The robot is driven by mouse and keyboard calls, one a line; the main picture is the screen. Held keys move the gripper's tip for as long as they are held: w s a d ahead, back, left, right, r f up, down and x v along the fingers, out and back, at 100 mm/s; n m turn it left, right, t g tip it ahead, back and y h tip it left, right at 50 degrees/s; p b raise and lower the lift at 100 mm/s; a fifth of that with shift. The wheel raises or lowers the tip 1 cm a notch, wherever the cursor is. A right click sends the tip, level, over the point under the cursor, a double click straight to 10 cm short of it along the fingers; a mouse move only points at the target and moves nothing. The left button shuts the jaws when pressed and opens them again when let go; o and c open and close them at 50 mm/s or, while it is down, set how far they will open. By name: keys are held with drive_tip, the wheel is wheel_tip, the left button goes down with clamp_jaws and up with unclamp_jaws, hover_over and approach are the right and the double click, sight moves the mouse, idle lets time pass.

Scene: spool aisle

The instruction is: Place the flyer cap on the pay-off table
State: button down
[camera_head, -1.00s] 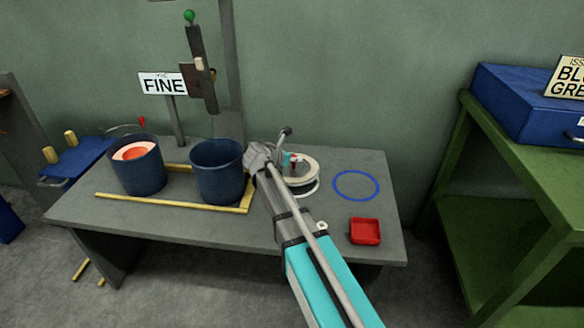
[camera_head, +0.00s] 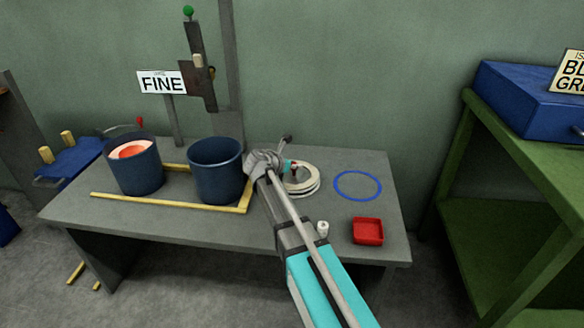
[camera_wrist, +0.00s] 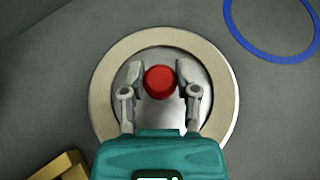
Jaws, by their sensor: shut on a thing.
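The flyer cap (camera_head: 312,181) is a round disc with a pale cream rim, a grey metal middle and a red knob. It also shows in the wrist view (camera_wrist: 104,105), seen from above. My gripper (camera_head: 291,167) is over it, with the two fingers (camera_wrist: 160,80) on either side of the red knob, shut on it. The pay-off table (camera_head: 330,222) is the grey table under it. The cap is level and very low over the table, to the left of the blue ring; I cannot tell whether it touches. My gripper hides part of the cap in the head view.
A blue ring (camera_head: 358,199) lies flat on the table and a red tray (camera_head: 367,231) stands at its front right. Two dark blue buckets (camera_head: 217,185) stand at left inside yellow strips (camera_head: 170,203). A small white piece (camera_head: 323,229) is near my arm. A green shelf (camera_head: 480,205) stands at right.

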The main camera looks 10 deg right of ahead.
drive_tip(key=shift+f, duration=0.15)
drive_tip(key=shift+c, duration=1.8)
unclamp_jaws()
drive_tip(key=shift+r, duration=0.3)
drive_tip(key=p+v, duration=0.5)
drive_tip(key=v, duration=0.7)
drive_tip(key=shift+p, duration=0.4)
drive_tip(key=shift+f, duration=0.1)
